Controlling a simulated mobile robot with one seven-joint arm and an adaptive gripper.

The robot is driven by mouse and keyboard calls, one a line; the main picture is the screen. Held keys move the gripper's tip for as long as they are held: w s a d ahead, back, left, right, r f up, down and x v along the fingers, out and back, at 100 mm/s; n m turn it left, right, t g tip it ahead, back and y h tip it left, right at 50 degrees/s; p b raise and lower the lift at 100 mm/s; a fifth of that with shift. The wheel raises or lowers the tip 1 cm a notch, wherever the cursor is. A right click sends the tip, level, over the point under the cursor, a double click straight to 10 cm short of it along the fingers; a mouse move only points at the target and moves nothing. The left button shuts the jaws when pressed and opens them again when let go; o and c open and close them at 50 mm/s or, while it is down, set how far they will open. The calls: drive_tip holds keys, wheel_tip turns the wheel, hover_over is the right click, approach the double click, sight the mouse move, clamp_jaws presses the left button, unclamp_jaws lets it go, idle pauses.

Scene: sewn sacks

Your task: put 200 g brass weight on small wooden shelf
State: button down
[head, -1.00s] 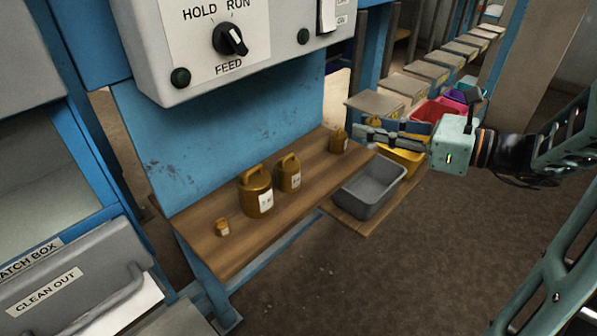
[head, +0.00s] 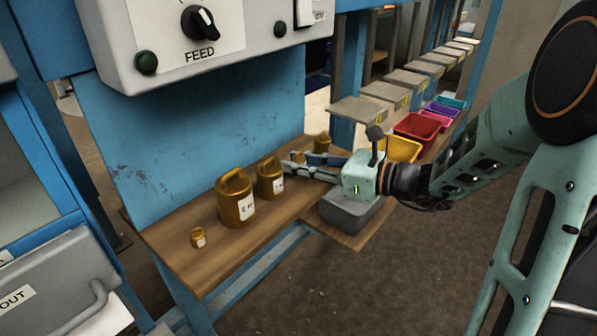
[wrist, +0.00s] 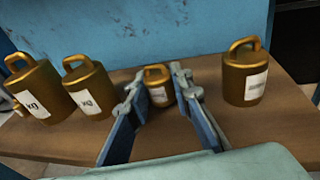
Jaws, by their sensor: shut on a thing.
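My gripper (head: 300,172) is shut on a small brass weight (head: 299,157), which shows between the fingertips in the wrist view (wrist: 158,86). Its label is too small to read, so I cannot tell its mass. It is upright with its handle on top, over the wooden shelf (head: 185,268) in front of the blue panel. I cannot tell whether its base touches the wood. The shelf also shows in the wrist view (wrist: 60,142). The held weight is between a medium brass weight (head: 270,180) on the left and another brass weight (head: 322,143) on the right.
A large brass weight (head: 236,200) and a tiny one (head: 198,238) stand farther left on the shelf. A grey bin (head: 345,214) sits below my gripper. Yellow (head: 400,149) and red (head: 418,128) bins stand behind. A control box (head: 170,45) overhangs the blue panel.

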drive_tip(key=shift+f, duration=0.2)
drive_tip(key=shift+f, duration=0.15)
drive_tip(key=c, duration=1.7)
unclamp_jaws()
drive_tip(key=shift+r, duration=0.3)
drive_tip(key=p+v, duration=0.3)
drive_tip(key=v, duration=0.9)
drive_tip(key=shift+f+p, duration=0.15)
drive_tip(key=shift+p, duration=0.2)
